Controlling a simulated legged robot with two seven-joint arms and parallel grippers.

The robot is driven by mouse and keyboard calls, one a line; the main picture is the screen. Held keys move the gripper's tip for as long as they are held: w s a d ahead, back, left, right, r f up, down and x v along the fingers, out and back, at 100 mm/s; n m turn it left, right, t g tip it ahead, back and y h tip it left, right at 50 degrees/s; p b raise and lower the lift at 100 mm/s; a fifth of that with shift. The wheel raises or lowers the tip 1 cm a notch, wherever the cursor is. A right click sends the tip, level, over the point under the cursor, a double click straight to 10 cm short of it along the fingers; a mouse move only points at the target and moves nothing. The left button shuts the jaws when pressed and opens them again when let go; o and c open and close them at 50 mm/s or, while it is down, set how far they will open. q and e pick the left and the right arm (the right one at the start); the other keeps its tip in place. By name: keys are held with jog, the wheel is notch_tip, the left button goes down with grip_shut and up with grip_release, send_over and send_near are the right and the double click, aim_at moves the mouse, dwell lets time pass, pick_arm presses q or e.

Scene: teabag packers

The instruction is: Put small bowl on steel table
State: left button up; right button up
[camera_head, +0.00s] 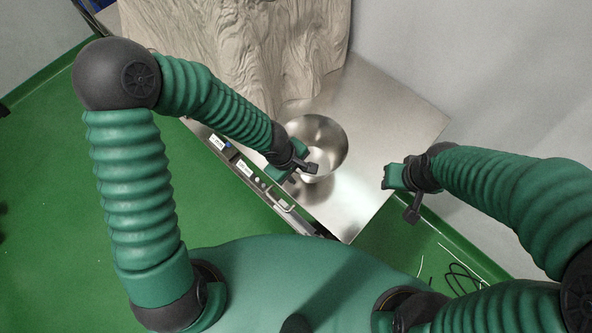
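The small steel bowl (325,138) shows in the head view, over the steel table (392,112). It looks upright or slightly tilted, and I cannot tell whether its base touches the table. My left gripper (300,174) is at the bowl's near left side, overlapping its rim. Whether its fingers are closed on the rim is too small to tell. My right gripper (398,198) is off the table's right edge, apart from the bowl, with its two fingers spread and nothing between them.
The table's front has labels and a handle (278,200). A grey wall (480,70) stands to the right. Black cables (462,280) lie on the green floor. The table's right part is bare.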

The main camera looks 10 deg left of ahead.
pick_arm(q)
jog(key=shift+r, duration=0.1)
jog(key=p+v, duration=0.6)
jog(key=v, duration=0.6)
jog(key=s+a+r+m+y, duration=0.1)
jog(key=a+r+m, duration=0.1)
jog(key=a+m, duration=0.3)
jog(key=s+a+r+m+t+y, duration=0.1)
jog(key=s+a+r+m, duration=0.1)
jog(key=a+m, duration=0.3)
jog(key=a+r, duration=0.1)
jog(key=a, duration=0.1)
jog(key=shift+s+a+r+m, duration=0.2)
jog(key=shift+a+r+m, duration=0.05)
jog(key=shift+a+m, duration=0.15)
jog(key=shift+w, duration=0.1)
